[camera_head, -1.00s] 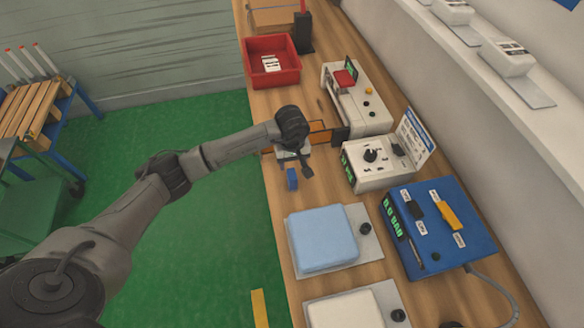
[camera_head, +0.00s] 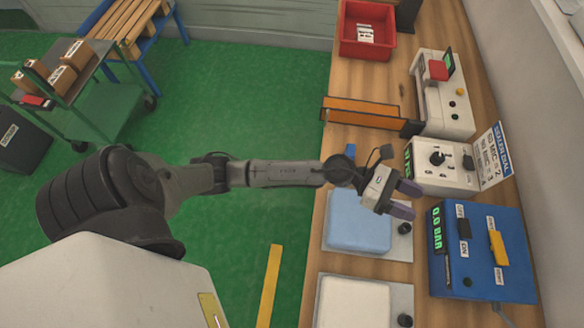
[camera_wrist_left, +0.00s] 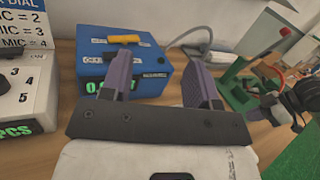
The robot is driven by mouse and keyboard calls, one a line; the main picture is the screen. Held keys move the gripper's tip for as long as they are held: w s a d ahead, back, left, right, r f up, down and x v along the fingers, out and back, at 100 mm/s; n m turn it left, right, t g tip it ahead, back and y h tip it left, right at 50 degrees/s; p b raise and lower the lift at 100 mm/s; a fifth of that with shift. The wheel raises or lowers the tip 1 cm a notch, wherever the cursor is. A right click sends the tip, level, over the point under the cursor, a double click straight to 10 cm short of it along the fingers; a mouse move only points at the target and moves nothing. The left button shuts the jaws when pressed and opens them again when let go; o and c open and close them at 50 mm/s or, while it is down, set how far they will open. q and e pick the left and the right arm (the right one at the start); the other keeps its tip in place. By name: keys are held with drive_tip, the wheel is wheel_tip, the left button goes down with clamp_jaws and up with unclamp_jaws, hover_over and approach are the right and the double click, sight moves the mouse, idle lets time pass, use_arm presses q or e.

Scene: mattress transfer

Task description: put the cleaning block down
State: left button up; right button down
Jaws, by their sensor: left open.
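A small blue block (camera_head: 351,151), which looks like the cleaning block, is on the wooden bench near its left edge, between the orange frame and the light-blue pad. It is small and partly hidden in the head view. My left gripper (camera_head: 405,198) is open, with its purple fingers apart and nothing between them. It is to the right of the block and apart from it, above the bench between the pad and the blue box. It also shows in the left wrist view (camera_wrist_left: 160,82), facing the blue box. My right gripper is not in view.
The light-blue pad (camera_head: 358,222) lies on a plate, with a white pad (camera_head: 352,303) nearer. A blue control box (camera_head: 485,255), white dial box (camera_head: 443,181) and white machine (camera_head: 446,95) line the right side. An orange frame (camera_head: 360,112) and red bin (camera_head: 366,32) are farther back.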

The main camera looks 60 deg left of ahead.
use_arm(q)
drive_tip(key=s+a+f+n+t+y, duration=0.25)
drive_tip(key=a+n+y, duration=0.5)
drive_tip(key=n, duration=0.85)
drive_tip(key=s+a+f+n+t+y, duration=0.25)
drive_tip(key=a+n+t+y, duration=0.2)
drive_tip(key=n+y, duration=0.85)
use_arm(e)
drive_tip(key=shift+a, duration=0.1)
use_arm(q)
drive_tip(key=s+f+n+g+h, duration=0.2)
drive_tip(key=s+f+n+g, duration=0.3)
drive_tip(key=s, duration=0.6)
drive_tip(key=s+f+n+g+h, duration=0.2)
drive_tip(key=s+f+n+g, duration=0.4)
drive_tip(key=s+n+g, duration=0.2)
drive_tip(key=s+n, duration=0.1)
drive_tip(key=s, duration=0.1)
drive_tip(key=shift+s+f+n+g, duration=0.15)
drive_tip(key=shift+s+n+g, duration=0.15)
drive_tip(key=shift+s+n, duration=0.1)
